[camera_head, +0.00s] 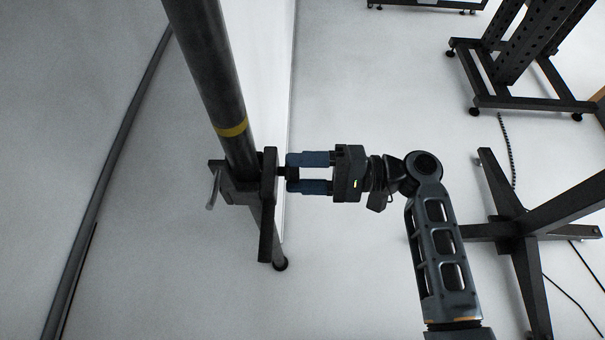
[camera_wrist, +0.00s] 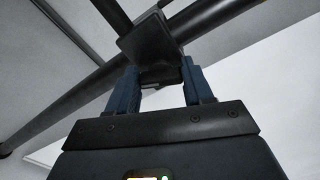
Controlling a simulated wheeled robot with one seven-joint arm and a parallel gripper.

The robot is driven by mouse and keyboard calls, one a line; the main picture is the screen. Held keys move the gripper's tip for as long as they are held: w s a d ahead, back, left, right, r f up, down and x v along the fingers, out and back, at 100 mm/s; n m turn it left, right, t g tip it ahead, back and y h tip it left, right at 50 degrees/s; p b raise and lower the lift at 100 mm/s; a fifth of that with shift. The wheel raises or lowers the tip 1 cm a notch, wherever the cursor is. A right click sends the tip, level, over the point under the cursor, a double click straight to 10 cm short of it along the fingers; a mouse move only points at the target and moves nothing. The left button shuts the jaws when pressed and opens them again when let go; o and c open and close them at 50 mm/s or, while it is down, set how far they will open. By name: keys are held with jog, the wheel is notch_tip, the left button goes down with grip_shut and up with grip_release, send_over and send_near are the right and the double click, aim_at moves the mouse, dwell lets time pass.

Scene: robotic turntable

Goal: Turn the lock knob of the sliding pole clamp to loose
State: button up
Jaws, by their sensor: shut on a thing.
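The sliding pole clamp (camera_head: 240,187) is a dark block around a dark grey pole (camera_head: 209,77) with a yellow band just above the clamp. A silver lever (camera_head: 214,190) shows on the clamp's left side. The small dark lock knob (camera_head: 290,173) is on the clamp's right side, mostly hidden between my fingers. My gripper (camera_head: 300,173), with blue fingers, reaches in from the right and is shut on the knob. In the wrist view, the fingers (camera_wrist: 158,88) stand either side of a dark piece below the clamp (camera_wrist: 149,36). The knob's exact turn angle cannot be told.
A white panel (camera_head: 262,80) stands right behind the pole. A black wheeled frame (camera_head: 515,80) is at the upper right and a dark cross-shaped stand (camera_head: 515,232) at the right. A dark cable or tube (camera_head: 118,140) runs along the left.

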jog(key=shift+f+n+b, duration=0.1)
jog(key=shift+n+b, duration=1.5)
jog(key=shift+n, duration=0.6)
jog(key=o, duration=1)
jog(key=shift+o, duration=0.2)
jog(key=d, duration=0.7)
jog(key=shift+s+d, duration=0.2)
jog(key=shift+d, duration=0.2)
